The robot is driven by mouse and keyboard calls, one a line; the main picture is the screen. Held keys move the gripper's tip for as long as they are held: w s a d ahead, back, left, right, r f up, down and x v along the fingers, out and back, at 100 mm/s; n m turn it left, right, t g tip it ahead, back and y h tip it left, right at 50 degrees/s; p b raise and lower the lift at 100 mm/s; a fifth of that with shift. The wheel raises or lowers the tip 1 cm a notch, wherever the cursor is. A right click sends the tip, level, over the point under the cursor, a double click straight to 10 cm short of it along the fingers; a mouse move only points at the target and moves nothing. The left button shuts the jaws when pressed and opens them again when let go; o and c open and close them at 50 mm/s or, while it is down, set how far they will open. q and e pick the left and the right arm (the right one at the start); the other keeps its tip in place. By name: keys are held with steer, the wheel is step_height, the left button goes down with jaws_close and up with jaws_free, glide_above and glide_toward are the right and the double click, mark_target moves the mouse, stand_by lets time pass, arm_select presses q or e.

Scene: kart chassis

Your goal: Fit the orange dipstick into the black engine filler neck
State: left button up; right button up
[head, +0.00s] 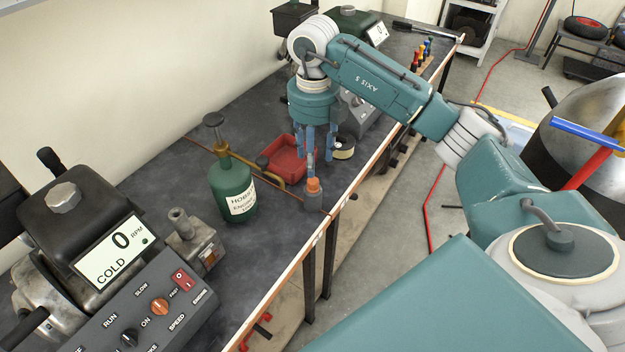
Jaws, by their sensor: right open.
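The orange dipstick (313,185) shows as an orange top standing upright in a small dark grey block (313,202) near the bench's front edge. My right gripper (314,165) points down just above and behind it, with its blue fingers spread. It is open and looks empty; I cannot tell whether a finger touches the orange top. A short dark upright neck (179,217) sits on a grey metal housing at the engine (75,215) on the left; it looks like the filler neck. My left gripper is not in view.
A green oil can (232,188) stands between the dipstick block and the neck. A red tray (283,157) and a tape roll (344,147) lie close to my right gripper. A control panel (150,305) fills the near left. Dark bench top is clear before the can.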

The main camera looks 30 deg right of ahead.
mark_target(313, 180)
steer(key=f, duration=0.3)
steer(key=shift+s+a, duration=0.1)
steer(key=shift+s, duration=0.1)
steer(key=shift+w+f+p, duration=0.1)
steer(key=shift+f+p, duration=0.2)
steer(key=shift+f, duration=0.1)
step_height(313, 180, down, 4)
steer(key=shift+a+f+p, duration=0.15)
steer(key=shift+p, duration=0.6)
steer(key=shift+f, duration=0.25)
steer(key=shift+c, duration=1.3)
steer(key=c, duration=0.4)
jaws_close()
steer(key=shift+r, duration=0.5)
step_height(313, 180, up, 9)
steer(key=shift+r+b, duration=0.1)
steer(key=shift+b, duration=0.9)
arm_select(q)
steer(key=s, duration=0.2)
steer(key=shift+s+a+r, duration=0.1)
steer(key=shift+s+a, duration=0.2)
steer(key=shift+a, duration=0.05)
